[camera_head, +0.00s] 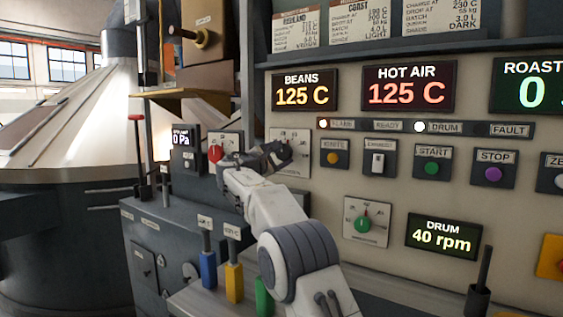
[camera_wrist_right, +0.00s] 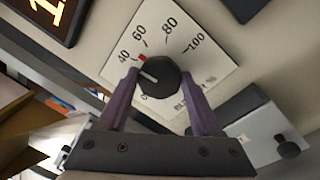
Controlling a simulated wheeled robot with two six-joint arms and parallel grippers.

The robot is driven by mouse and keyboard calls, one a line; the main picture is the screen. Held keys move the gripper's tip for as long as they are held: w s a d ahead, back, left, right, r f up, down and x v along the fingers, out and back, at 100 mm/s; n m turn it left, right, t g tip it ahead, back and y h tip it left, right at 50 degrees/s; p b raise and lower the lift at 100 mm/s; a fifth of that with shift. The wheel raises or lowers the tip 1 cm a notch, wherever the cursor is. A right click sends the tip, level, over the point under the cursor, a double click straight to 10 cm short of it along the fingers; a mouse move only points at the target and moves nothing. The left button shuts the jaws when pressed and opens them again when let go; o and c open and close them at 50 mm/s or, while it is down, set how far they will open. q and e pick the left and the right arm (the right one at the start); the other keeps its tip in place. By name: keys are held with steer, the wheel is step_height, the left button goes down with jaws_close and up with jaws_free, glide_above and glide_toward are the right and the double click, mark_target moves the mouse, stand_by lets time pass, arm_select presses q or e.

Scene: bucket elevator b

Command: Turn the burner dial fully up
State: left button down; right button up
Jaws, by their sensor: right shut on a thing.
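The burner dial (camera_wrist_right: 158,77) is a round black knob on a white scale plate in the right wrist view. Its scale runs up to 100, and a red mark sits between 40 and 60. A pale line on the knob points to the left side of the scale, near the low numbers. My right gripper (camera_wrist_right: 160,82) has its two purple fingers on either side of the knob, shut on it. In the head view my right gripper (camera_head: 280,151) is at the dial's white plate (camera_head: 292,133) and hides most of the knob. My left gripper is out of view.
A green dial (camera_head: 365,223) is lower right. A red knob (camera_head: 216,152) is to the left. Blue and yellow levers (camera_head: 234,281) stand below my arm.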

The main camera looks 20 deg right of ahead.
steer(key=shift+m+b, duration=0.35)
steer(key=shift+m, duration=0.75)
steer(key=m, duration=0.2)
steer(key=shift+m+h, duration=0.3)
steer(key=shift+m, duration=0.1)
steer(key=m, duration=0.5)
steer(key=shift+g, duration=0.4)
steer(key=m+p, duration=0.1)
steer(key=m, duration=0.5)
steer(key=shift+w+a+r+g+h+p, duration=0.1)
steer(key=shift+g+h+p, duration=0.2)
steer(key=shift+g+p, duration=0.1)
steer(key=m+p, duration=0.1)
steer(key=m, duration=0.3)
steer(key=shift+m+g+p, duration=0.3)
steer(key=shift+m+p, duration=0.4)
steer(key=shift+m, duration=0.8)
steer(key=shift+f, duration=0.2)
steer(key=o, duration=1.3)
